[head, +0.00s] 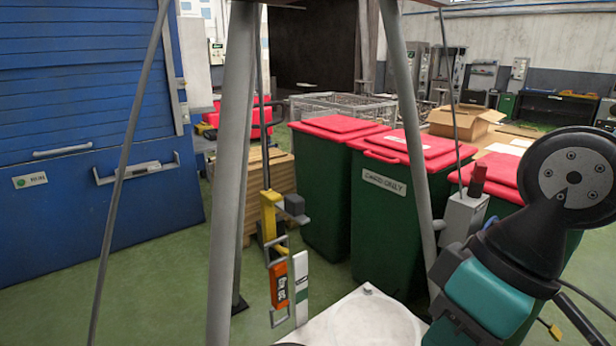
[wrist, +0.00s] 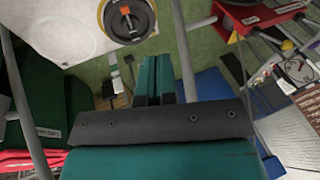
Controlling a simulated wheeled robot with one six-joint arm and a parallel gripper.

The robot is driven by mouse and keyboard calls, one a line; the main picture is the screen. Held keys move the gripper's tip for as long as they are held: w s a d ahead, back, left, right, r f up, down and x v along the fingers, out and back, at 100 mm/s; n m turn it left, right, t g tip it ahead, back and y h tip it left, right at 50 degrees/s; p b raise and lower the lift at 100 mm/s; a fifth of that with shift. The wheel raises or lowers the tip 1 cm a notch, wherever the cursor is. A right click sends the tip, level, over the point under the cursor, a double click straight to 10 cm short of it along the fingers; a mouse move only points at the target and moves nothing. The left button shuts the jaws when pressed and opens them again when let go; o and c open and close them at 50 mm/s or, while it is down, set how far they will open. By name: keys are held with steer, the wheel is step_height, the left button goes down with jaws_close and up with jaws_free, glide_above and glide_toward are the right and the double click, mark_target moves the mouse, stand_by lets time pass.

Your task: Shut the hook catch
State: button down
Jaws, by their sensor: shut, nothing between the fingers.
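In the head view, a yellow and orange metal fitting (head: 276,246) hangs upright beside the grey post, with a small grey block on its right. It may be the hook catch, but I cannot tell whether it is shut. My gripper (wrist: 155,62) shows in the wrist view as two teal fingers lying side by side, shut, with nothing between them. It points toward the green floor and a yellow-rimmed round part (wrist: 130,18). The gripper is not visible in the head view, where only my arm shows at the right.
Grey posts (head: 234,170) and (head: 407,130) stand close in front. A grey box (head: 463,214) with a red knob sits near my arm. Green bins with red lids (head: 335,128) stand behind.

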steer(key=w+a+r+t+h+p, duration=0.1)
steer(key=w+a+r+p, duration=0.2)
steer(key=w+r+p, duration=0.8)
step_height(320, 180, up, 10)
steer(key=t+h+p, duration=0.1)
steer(key=t+p, duration=0.1)
steer(key=p, duration=0.2)
glide_above(295, 196)
steer(key=s+d, duration=0.2)
steer(key=s, duration=0.1)
steer(key=p+x, duration=0.1)
steer(key=x, duration=0.3)
steer(key=p+x, duration=0.2)
steer(key=x, duration=0.3)
steer(key=s+d+p+x, duration=0.1)
steer(key=x, duration=0.3)
steer(key=shift+f+p, duration=0.4)
steer(key=shift+f, duration=0.25)
steer(key=shift+f+b, duration=0.15)
steer(key=shift+b, duration=0.25)
